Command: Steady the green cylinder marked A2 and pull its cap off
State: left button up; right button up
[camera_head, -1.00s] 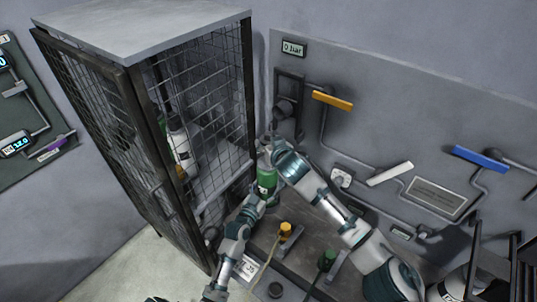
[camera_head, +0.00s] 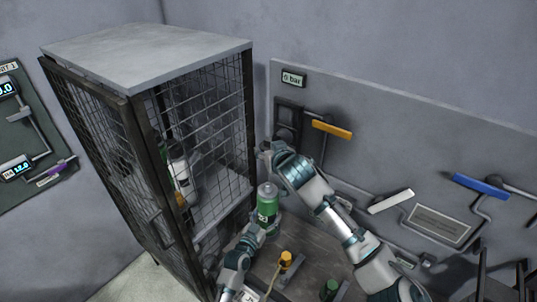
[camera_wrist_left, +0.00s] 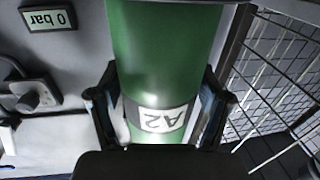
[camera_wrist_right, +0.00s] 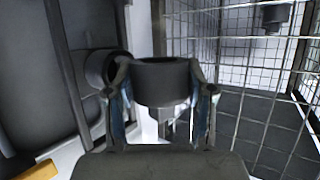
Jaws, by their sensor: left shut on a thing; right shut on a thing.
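The green cylinder (camera_head: 267,208) stands upright by the cage's right corner. Its A2 label (camera_wrist_left: 163,118) appears upside down in the left wrist view. My left gripper (camera_head: 254,232) is shut around the cylinder's lower body, one finger on each side in the left wrist view (camera_wrist_left: 160,110). My right gripper (camera_head: 267,150) is above the cylinder, with a visible gap to its top. It is shut on the dark grey cap (camera_wrist_right: 162,80), which is clear of the cylinder. The gripper hides most of the cap in the head view.
A wire-mesh cage (camera_head: 205,115) holding cylinders stands close on the left. The wall panel behind has a 0 bar sign (camera_head: 293,79), an orange handle (camera_head: 332,129), a white handle (camera_head: 391,201) and a blue handle (camera_head: 480,186). An orange-topped fitting (camera_head: 286,259) is in front.

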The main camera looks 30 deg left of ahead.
pick_arm(q)
jog(key=o, duration=1.8)
jog(key=shift+c, duration=0.2)
jog(key=shift+s, duration=0.1)
jog(key=s+d, duration=0.1)
jog(key=s, duration=1)
jog(key=shift+s, duration=0.35)
jog(key=shift+f, duration=0.1)
